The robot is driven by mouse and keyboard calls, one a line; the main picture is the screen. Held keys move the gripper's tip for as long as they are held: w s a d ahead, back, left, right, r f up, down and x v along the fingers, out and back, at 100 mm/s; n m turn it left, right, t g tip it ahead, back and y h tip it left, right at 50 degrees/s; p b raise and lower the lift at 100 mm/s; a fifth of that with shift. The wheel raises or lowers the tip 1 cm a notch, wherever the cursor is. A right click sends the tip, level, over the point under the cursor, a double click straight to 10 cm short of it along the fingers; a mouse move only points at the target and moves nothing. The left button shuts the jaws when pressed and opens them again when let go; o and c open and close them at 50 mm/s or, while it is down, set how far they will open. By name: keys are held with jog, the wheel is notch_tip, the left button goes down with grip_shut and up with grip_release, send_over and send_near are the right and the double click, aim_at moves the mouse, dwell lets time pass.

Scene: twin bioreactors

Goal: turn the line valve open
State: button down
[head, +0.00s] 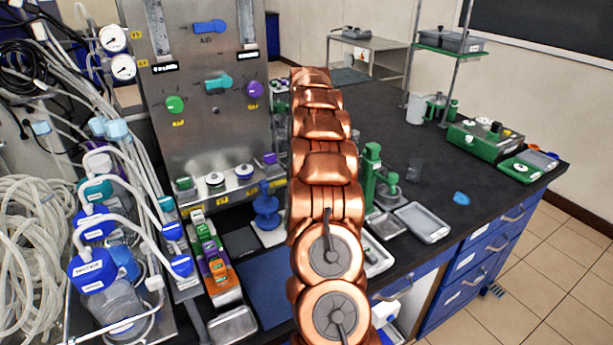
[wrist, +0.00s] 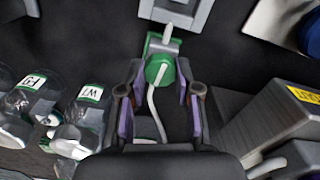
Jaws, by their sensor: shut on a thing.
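In the wrist view my gripper (wrist: 160,82) points at a green rounded part (wrist: 160,69), which looks like the line valve. Its two fingers, with purplish inner pads, stand one on each side of the green part and hold it. A pale thin tube or lever (wrist: 154,100) runs from the green part back between the fingers. A short pale stem (wrist: 167,34) sticks out beyond it, near a grey square fitting. Whether the valve is open or closed cannot be told. In the head view my copper arm hides the gripper and the valve.
Bottles with green-edged labels (wrist: 87,115) stand left of my gripper; a grey block with a yellow label (wrist: 304,94) is close on the right. In the head view a steel gas panel (head: 205,120) stands left of my arm, and a grey tray (head: 422,222) lies right.

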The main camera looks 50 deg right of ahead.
jog(key=shift+n, duration=0.7)
jog(key=shift+r, duration=0.1)
jog(key=c, duration=0.8)
grip_release()
jog(key=shift+r, duration=3.65)
